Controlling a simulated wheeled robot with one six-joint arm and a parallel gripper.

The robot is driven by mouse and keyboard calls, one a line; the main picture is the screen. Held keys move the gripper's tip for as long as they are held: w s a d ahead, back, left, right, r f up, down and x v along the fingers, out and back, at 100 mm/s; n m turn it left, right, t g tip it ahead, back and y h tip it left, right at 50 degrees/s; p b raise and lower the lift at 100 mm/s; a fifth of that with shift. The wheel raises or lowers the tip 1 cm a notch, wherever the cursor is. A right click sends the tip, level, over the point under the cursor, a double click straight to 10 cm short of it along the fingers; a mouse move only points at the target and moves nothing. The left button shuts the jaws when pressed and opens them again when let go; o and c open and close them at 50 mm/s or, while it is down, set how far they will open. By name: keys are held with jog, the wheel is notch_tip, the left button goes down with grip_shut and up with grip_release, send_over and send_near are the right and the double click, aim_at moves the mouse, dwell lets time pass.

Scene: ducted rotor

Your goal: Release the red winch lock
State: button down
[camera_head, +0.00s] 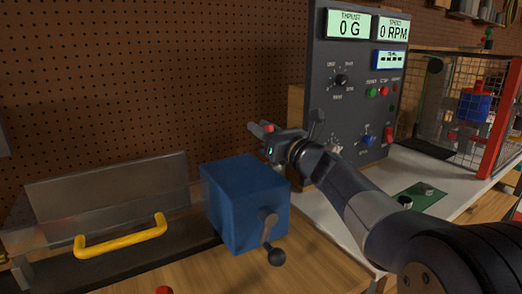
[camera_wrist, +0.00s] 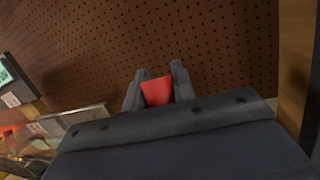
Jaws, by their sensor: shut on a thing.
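My gripper (camera_head: 262,130) is above and behind the back right part of the blue winch box (camera_head: 240,205). In the wrist view my gripper (camera_wrist: 158,76) is shut on a red piece, which I take to be the red winch lock (camera_wrist: 157,93). A bit of this red piece (camera_head: 267,127) also shows at the fingertips in the head view. Its lower part, and whether it joins the box, are hidden. A grey crank with a dark knob (camera_head: 269,238) is on the front of the box.
A dark control panel (camera_head: 350,110) reading 0 G and 0 RPM stands right of my gripper. A clear cover with a yellow handle (camera_head: 121,236) lies left of the box. A mesh cage (camera_head: 445,108) is at the right. The pegboard wall (camera_head: 140,75) is behind.

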aim_at(269, 127)
jog(key=shift+s+d+r+n+t+y+b, duration=0.15)
jog(key=shift+s+d+t+y+b, duration=0.3)
jog(key=shift+b, duration=2.3)
jog(key=shift+s+d+f+n+t+y+b, duration=0.1)
jog(key=shift+s+d+n+t+y+b, duration=0.35)
jog(key=shift+b, duration=2.3)
jog(key=shift+s+a+r+y+b, duration=0.1)
jog(key=shift+s+r+y+b, duration=0.25)
jog(key=shift+b, duration=0.6)
jog(key=shift+t, duration=0.3)
jog(key=c, duration=1.2)
grip_release()
jog(key=shift+r, duration=0.1)
jog(key=shift+o, duration=0.2)
jog(key=s+d, duration=0.9)
jog(key=shift+d+f, duration=0.2)
jog(key=shift+f, duration=0.15)
jog(key=shift+c, duration=0.2)
